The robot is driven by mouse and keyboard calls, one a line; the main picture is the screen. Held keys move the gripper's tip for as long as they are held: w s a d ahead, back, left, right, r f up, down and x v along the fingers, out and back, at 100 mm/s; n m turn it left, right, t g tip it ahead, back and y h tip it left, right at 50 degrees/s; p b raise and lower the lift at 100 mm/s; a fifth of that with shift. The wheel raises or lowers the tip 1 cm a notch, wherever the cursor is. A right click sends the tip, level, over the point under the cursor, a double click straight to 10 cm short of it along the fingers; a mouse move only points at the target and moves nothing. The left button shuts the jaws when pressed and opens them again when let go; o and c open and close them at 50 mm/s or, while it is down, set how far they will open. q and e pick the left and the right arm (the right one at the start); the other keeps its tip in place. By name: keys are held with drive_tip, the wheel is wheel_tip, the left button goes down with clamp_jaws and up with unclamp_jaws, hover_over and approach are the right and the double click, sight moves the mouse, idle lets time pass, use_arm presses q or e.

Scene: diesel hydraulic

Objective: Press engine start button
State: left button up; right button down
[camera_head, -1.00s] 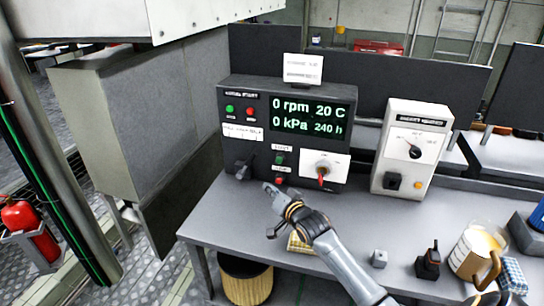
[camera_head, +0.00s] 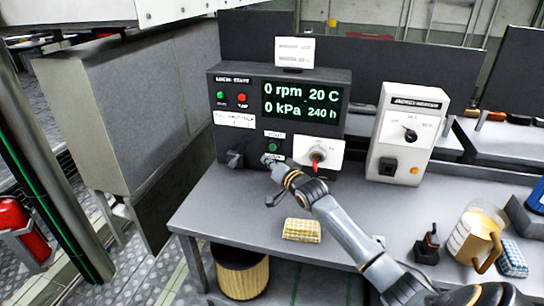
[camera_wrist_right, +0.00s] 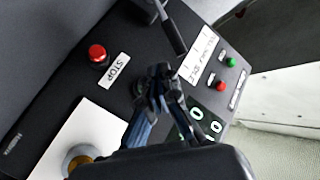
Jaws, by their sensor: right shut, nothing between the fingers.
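The dark control panel (camera_head: 224,152) stands at the back of the bench. Its green button (camera_head: 273,147) sits under a small label that appears to read START (camera_head: 273,134). My right gripper (camera_head: 269,160) is shut and empty, just below the green button in the head view; I cannot tell whether it touches the panel. The red button is hidden behind the gripper in the head view. My left gripper is out of view.
A red-handled rotary switch (camera_head: 316,157) is close right of the gripper, and a black lever (camera_head: 237,153) is to its left. The panel display (camera_head: 302,102) reads 0 rpm. A grey-white box (camera_head: 404,134), a checkered cloth (camera_head: 301,229) and a jug (camera_head: 474,238) are on the bench.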

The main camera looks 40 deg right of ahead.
sight(273, 147)
use_arm(q)
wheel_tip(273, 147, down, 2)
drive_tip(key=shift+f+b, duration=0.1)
drive_tip(key=shift+b, duration=0.5)
use_arm(e)
drive_tip(key=w+d, duration=0.2)
drive_tip(key=shift+w+d, duration=0.1)
drive_tip(key=shift+d, duration=0.25)
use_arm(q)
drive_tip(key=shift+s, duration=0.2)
use_arm(e)
drive_tip(key=shift+w+d, duration=0.1)
idle(0.3)
drive_tip(key=shift+w+d, duration=0.2)
